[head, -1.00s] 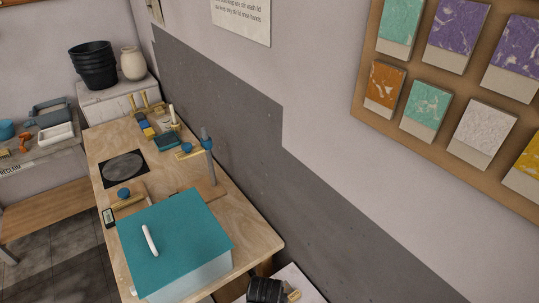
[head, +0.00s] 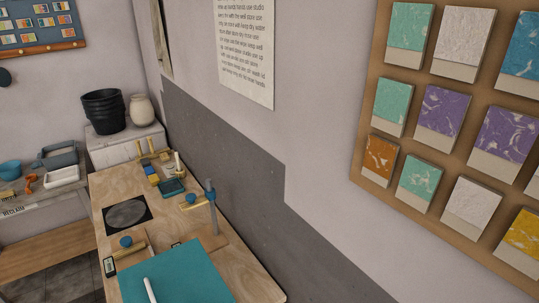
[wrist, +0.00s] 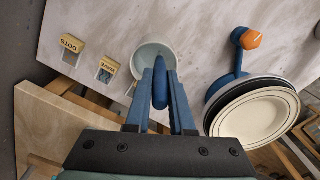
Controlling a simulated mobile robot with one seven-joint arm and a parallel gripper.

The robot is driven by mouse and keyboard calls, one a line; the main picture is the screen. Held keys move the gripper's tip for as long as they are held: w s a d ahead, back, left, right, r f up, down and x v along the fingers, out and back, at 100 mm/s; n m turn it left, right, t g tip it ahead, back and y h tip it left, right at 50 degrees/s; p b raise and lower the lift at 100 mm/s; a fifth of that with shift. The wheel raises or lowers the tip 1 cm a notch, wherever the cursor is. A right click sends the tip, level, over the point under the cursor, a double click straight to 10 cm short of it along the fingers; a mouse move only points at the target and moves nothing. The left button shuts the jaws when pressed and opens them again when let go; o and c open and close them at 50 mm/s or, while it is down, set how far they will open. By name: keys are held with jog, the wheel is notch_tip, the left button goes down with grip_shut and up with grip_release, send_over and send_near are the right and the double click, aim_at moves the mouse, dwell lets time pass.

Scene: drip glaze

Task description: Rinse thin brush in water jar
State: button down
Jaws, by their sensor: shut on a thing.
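In the wrist view, my gripper (wrist: 161,100) is shut on a dark blue, rounded, elongated thing (wrist: 160,82), which looks like the handle of the thin brush seen nearly end-on. Its bristles are hidden. Just beyond the fingertips stands a pale round jar (wrist: 153,50) with a light greenish inside, seen from above. The held thing overlaps the jar's near side in the picture; I cannot tell whether any of it is inside. My gripper does not show in the head view.
Left are small holders labelled DOTS (wrist: 72,44) and WAVE (wrist: 109,66).

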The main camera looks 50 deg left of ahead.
jog(key=shift+w+a+r, duration=0.15)
jog(key=shift+a+r, duration=0.25)
jog(key=shift+a, duration=0.25)
jog(key=shift+r, duration=0.15)
notch_tip(320, 180, up, 8)
jog(key=p, duration=0.4)
jog(key=shift+f, duration=0.2)
dwell(0.5)
jog(key=shift+r, duration=2.05)
